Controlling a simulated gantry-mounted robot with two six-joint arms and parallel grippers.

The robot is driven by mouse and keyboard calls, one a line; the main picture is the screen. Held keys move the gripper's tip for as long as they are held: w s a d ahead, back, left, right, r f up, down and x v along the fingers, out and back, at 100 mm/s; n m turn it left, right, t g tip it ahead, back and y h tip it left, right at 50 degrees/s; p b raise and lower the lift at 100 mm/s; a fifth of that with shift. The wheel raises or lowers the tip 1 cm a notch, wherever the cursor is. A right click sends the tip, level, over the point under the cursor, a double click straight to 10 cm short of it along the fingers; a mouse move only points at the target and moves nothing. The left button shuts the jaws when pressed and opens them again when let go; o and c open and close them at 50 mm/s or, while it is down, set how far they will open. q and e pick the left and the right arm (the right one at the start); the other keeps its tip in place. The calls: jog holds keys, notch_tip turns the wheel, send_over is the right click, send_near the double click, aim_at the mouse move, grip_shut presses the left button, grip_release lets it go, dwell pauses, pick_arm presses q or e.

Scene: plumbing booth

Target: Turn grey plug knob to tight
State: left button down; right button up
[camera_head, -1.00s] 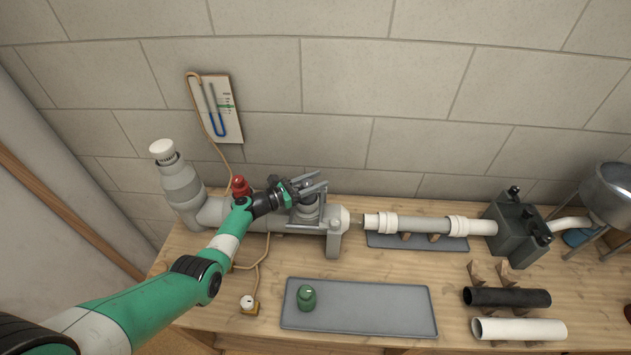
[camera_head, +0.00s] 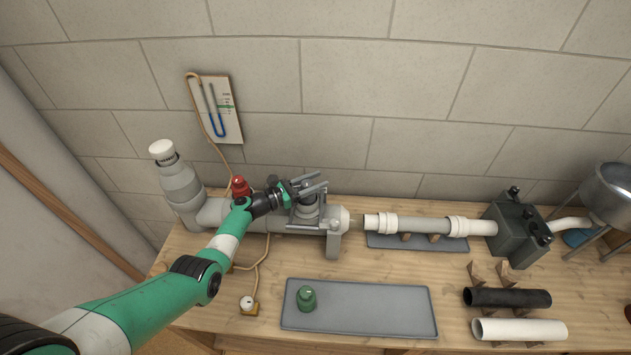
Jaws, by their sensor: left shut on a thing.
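My left gripper (camera_head: 309,192) reaches over the grey pipe (camera_head: 277,221) on the bench, its two fingers around the grey plug knob (camera_head: 309,208) on top of the pipe near its right end. The gripper is shut on the knob. The fingers hide part of the knob, and no tightness mark on it can be made out. My right gripper is out of view.
A red knob (camera_head: 240,186) stands on the pipe just left of my gripper. A green plug (camera_head: 306,298) sits on a grey mat (camera_head: 370,308) in front. A white-grey pipe (camera_head: 424,224) leads right to a dark box (camera_head: 519,232). A gauge board (camera_head: 222,108) hangs on the wall.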

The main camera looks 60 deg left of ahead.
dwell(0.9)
pick_arm(q)
jog(key=shift+c, duration=1.8)
grip_release()
jog(key=shift+s, duration=0.1)
